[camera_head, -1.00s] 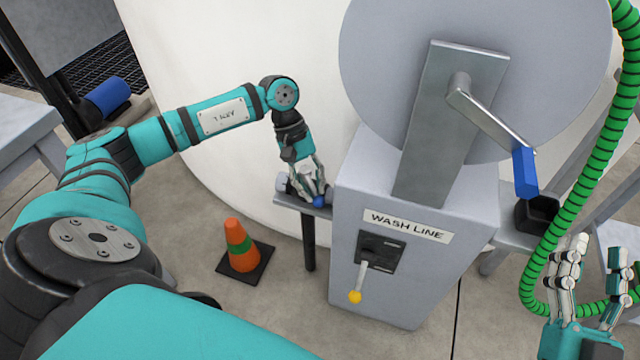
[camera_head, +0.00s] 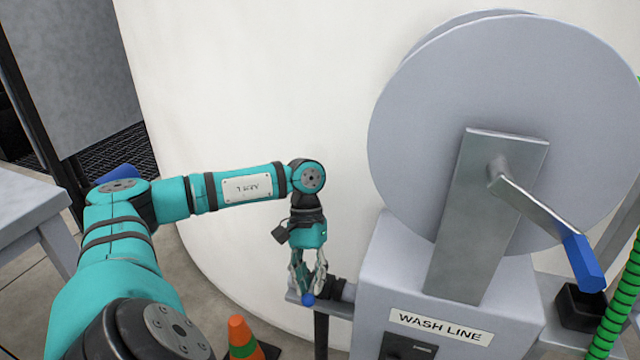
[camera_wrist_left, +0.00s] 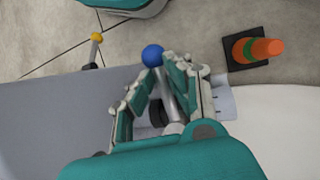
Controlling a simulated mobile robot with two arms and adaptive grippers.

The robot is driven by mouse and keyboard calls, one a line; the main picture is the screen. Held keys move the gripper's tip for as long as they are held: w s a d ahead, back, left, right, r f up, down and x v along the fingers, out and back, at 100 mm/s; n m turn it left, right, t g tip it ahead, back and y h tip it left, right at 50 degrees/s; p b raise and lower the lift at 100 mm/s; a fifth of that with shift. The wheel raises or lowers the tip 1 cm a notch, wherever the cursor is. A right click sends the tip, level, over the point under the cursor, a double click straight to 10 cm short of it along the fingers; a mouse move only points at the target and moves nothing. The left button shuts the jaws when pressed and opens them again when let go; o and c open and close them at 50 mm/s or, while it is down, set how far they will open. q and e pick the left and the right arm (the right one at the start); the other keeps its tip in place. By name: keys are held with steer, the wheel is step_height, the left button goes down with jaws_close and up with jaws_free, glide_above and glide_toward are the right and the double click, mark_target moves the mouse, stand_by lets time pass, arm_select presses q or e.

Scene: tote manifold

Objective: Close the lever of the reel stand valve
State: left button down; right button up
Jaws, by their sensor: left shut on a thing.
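The reel stand (camera_head: 372,288) is a grey box labelled WASH LINE with a large disc reel (camera_head: 450,110) on top. Its valve sits on a pipe at the stand's left side, and the blue lever knob (camera_head: 308,299) shows between my left fingertips. In the left wrist view the blue knob (camera_wrist_left: 152,55) tops a metal lever (camera_wrist_left: 166,88). My left gripper (camera_head: 308,286) is shut on this lever, fingers on both sides of it; the valve body is mostly hidden behind the fingers. My right gripper is out of view.
An orange cone (camera_head: 241,336) stands on the floor left of the stand. A yellow-knobbed lever (camera_wrist_left: 97,38) is on the stand's front. A crank with a blue handle (camera_head: 581,262) and a green hose (camera_head: 615,318) are at right. A white curved wall (camera_head: 250,80) rises behind.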

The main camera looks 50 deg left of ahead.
arm_select(q)
steer(key=shift+s+a+f, duration=0.1)
steer(key=shift+s+f, duration=0.2)
steer(key=shift+s, duration=0.05)
steer(key=c, duration=1.3)
jaws_free()
steer(key=shift+a, duration=0.1)
steer(key=shift+r, duration=0.1)
steer(key=v, duration=1.2)
steer(key=shift+w, duration=0.1)
